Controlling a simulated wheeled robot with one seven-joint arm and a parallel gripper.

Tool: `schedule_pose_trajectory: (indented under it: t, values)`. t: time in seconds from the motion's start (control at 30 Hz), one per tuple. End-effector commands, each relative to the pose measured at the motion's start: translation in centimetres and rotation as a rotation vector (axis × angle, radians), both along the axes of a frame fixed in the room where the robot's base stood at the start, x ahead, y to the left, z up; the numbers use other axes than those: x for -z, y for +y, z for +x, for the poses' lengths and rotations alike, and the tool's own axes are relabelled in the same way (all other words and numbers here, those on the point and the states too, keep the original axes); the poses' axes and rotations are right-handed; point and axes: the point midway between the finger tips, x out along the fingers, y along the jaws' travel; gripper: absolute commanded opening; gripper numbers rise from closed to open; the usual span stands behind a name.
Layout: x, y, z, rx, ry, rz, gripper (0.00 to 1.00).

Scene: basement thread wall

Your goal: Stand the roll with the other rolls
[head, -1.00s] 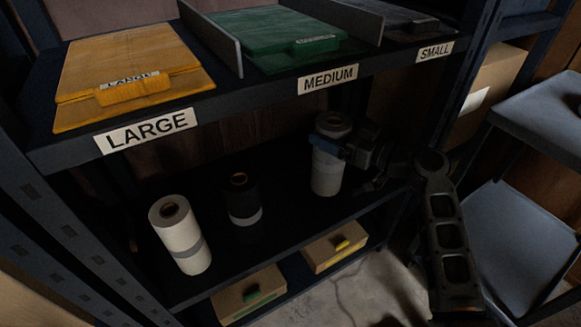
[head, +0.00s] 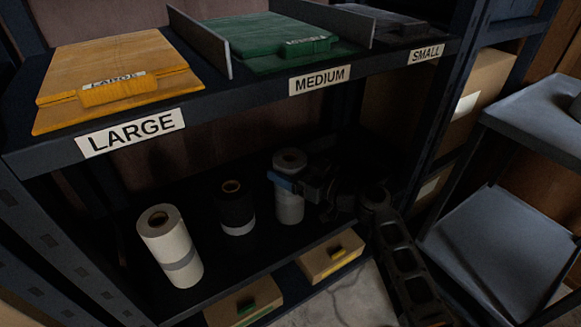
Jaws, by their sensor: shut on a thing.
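A pale grey-white roll (head: 289,203) with a lighter band stands upright on the middle shelf. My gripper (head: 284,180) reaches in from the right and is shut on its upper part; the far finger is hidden. To its left stands a black roll (head: 236,202) with a white band, with a small gap between them. A cream-white roll (head: 167,240) with a grey band stands further left near the shelf's front edge. Whether the held roll's base touches the shelf is hard to tell in the dark.
Above is a shelf with yellow (head: 115,72), green (head: 262,38) and dark boards behind LARGE, MEDIUM and SMALL labels. Cardboard boxes (head: 331,257) sit below. A grey cart (head: 490,240) and a shelf post (head: 437,120) stand right. The shelf behind the rolls looks clear.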

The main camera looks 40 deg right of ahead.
Motion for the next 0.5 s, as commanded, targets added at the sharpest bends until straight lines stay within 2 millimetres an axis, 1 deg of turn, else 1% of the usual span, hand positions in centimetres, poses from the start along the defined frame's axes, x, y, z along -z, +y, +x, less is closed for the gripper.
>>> schedule_pose_trajectory:
  t: [0.1,0.33,0.37,0.47,0.5]
  values:
    - [-0.17,-0.03,0.02,0.0,-0.002,-0.001,0.21]
    - [0.27,-0.04,0.01,0.0,-0.002,-0.001,0.21]
    - [0.25,-0.03,-0.01,0.0,-0.001,0.0,0.91]
    - [0.21,-0.03,-0.01,0.0,-0.001,0.0,1.0]
    - [0.21,-0.03,-0.01,0.0,-0.001,0.0,1.0]
